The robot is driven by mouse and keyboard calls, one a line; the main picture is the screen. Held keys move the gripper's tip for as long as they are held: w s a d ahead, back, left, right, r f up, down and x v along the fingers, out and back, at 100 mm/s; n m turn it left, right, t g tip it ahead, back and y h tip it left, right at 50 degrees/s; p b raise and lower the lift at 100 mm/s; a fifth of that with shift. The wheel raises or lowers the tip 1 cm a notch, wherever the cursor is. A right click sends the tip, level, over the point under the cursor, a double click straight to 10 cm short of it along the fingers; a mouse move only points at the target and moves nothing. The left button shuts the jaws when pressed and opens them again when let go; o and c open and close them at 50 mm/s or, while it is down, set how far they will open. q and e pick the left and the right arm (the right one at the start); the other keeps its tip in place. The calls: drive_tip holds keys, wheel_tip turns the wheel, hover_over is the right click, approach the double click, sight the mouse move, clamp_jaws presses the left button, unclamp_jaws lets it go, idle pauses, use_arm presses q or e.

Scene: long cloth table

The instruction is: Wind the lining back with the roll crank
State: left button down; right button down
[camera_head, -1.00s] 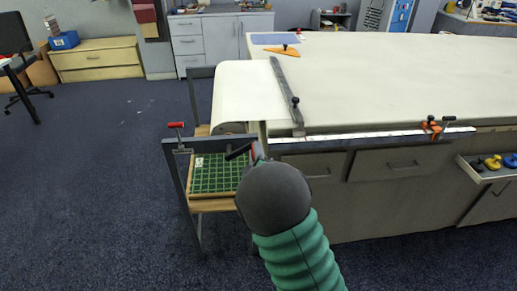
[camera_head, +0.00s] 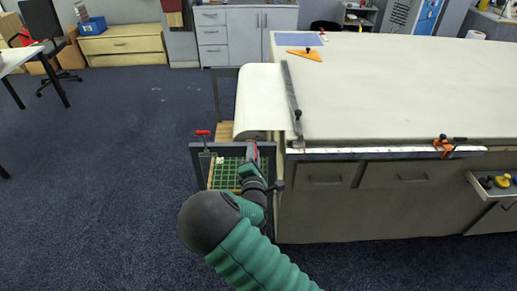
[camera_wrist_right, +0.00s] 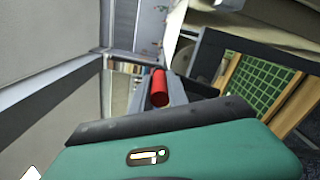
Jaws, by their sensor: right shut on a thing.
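The cream lining (camera_head: 262,92) lies over the table's left end and curves down to the roll in the dark roll stand (camera_head: 196,165). The roll crank's red handle (camera_head: 253,151) shows at the stand's right side, at my right gripper's fingertips. The red handle (camera_wrist_right: 158,88) also shows upright between the grey fingers in the right wrist view. My right gripper (camera_head: 252,160) is shut on the handle, which it partly hides. The crank arm is hidden or too small to make out. My left gripper is not in view.
A metal bar (camera_head: 291,88) lies across the lining at the table (camera_head: 400,85). A red-handled clamp (camera_head: 203,134) sits on the stand's left corner. A green grid mat (camera_head: 224,178) is low inside the stand. An orange clamp (camera_head: 443,146) is on the table's front edge. Open carpet lies left.

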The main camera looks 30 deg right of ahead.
drive_tip(key=shift+w+a+p, duration=0.3)
drive_tip(key=shift+w+a, duration=0.1)
drive_tip(key=shift+a, duration=0.15)
drive_tip(key=c, duration=1.3)
unclamp_jaws()
